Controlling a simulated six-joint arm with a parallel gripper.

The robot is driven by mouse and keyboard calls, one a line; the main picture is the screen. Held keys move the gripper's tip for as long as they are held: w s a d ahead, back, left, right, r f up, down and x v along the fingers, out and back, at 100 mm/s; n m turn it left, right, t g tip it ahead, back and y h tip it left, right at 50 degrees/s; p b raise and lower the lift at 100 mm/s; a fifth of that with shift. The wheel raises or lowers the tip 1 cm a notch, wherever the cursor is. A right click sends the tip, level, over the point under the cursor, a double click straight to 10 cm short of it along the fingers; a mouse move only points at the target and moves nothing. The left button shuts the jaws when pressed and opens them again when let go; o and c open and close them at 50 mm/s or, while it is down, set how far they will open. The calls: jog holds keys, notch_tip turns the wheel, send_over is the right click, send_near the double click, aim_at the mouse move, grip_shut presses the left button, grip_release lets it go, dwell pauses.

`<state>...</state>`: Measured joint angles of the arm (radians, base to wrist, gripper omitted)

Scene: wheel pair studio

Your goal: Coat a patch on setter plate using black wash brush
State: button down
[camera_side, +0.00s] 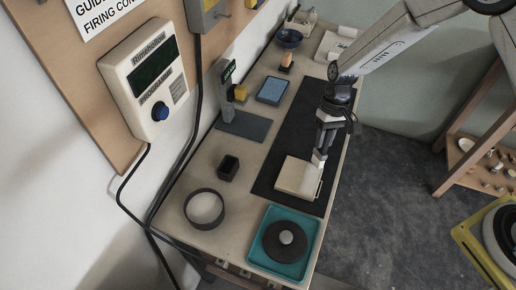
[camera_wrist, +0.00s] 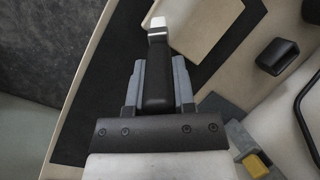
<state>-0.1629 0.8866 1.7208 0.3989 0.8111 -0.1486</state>
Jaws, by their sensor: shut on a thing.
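My gripper (camera_side: 323,142) is shut on the black wash brush (camera_wrist: 157,82), whose dark handle sits between the two grey fingers in the wrist view. The brush's pale end (camera_wrist: 157,24) points away from the gripper. The setter plate (camera_side: 296,178) is a cream square slab on the dark mat, and it also shows in the wrist view (camera_wrist: 203,22). In the side view the brush end is over or beside the plate's far right edge; whether it touches cannot be told. No dark patch shows on the visible part of the plate.
A teal tray (camera_side: 250,257) with a dark wheel (camera_side: 287,246) stands in front of the plate. A black cup (camera_side: 228,167) and a round ring (camera_side: 204,208) lie to the left. A stand with a yellow part (camera_side: 240,92) is farther back. The dark mat (camera_side: 292,128) has bare room behind the plate.

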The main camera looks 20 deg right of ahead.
jog(key=shift+s+a+f, duration=0.1)
jog(key=shift+s+a, duration=1.45)
jog(key=shift+s, duration=0.1)
jog(key=shift+s+a, duration=0.75)
jog(key=shift+a, duration=0.1)
jog(key=shift+s+a+f, duration=0.2)
jog(key=shift+s+a, duration=0.5)
jog(key=shift+s, duration=0.15)
jog(key=shift+r, duration=0.15)
jog(key=shift+s+a+r, duration=0.15)
jog(key=shift+s+a, duration=0.1)
jog(key=shift+a, duration=0.25)
